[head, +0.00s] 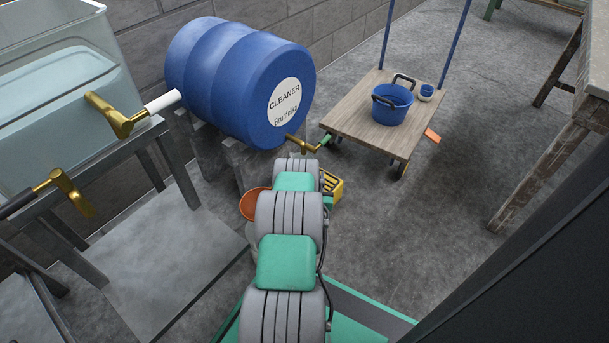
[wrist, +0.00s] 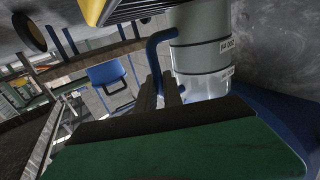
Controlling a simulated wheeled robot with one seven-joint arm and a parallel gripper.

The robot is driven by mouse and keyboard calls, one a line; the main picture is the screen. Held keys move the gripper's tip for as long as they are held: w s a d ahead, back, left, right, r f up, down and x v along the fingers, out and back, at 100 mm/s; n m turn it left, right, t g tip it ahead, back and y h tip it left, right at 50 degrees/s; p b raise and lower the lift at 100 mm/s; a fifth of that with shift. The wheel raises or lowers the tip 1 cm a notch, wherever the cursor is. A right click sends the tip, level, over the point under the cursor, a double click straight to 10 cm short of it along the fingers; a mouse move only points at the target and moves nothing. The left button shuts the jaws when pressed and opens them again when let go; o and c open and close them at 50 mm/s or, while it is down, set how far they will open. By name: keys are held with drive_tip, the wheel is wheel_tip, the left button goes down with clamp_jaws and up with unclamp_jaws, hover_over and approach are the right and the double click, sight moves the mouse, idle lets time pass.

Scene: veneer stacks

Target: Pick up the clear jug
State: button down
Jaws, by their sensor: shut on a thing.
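The clear jug (wrist: 200,52) shows in the wrist view as a see-through cylinder with printed white labels and a blue handle (wrist: 153,58). My gripper (wrist: 161,92) is beside it, its two dark fingers shut on the blue handle. The handle's end runs down between the fingers. Part of the jug is cut off by the top of the wrist view. In the head view my arm covers the gripper, and I cannot make out the jug clearly there.
A blue cleaner drum (head: 240,85) with a brass tap lies on a stand. An orange container (head: 252,204) and a yellow grated item (head: 333,188) are near my arm. A wooden trolley (head: 350,118) carries a blue bucket (head: 392,104). A clear tank (head: 55,110) stands left.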

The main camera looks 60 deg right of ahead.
drive_tip(key=shift+r, duration=0.1)
idle(0.7)
drive_tip(key=shift+r+p, duration=0.65)
drive_tip(key=shift+r, duration=0.1)
drive_tip(key=s+a, duration=0.3)
drive_tip(key=s, duration=1.4)
drive_tip(key=shift+s+d+r+p, duration=0.1)
drive_tip(key=shift+s+r+p, duration=0.1)
drive_tip(key=shift+r+p, duration=1.05)
drive_tip(key=shift+s+d+r+p, duration=0.15)
drive_tip(key=shift+r+p, duration=0.45)
drive_tip(key=shift+r, duration=1.1)
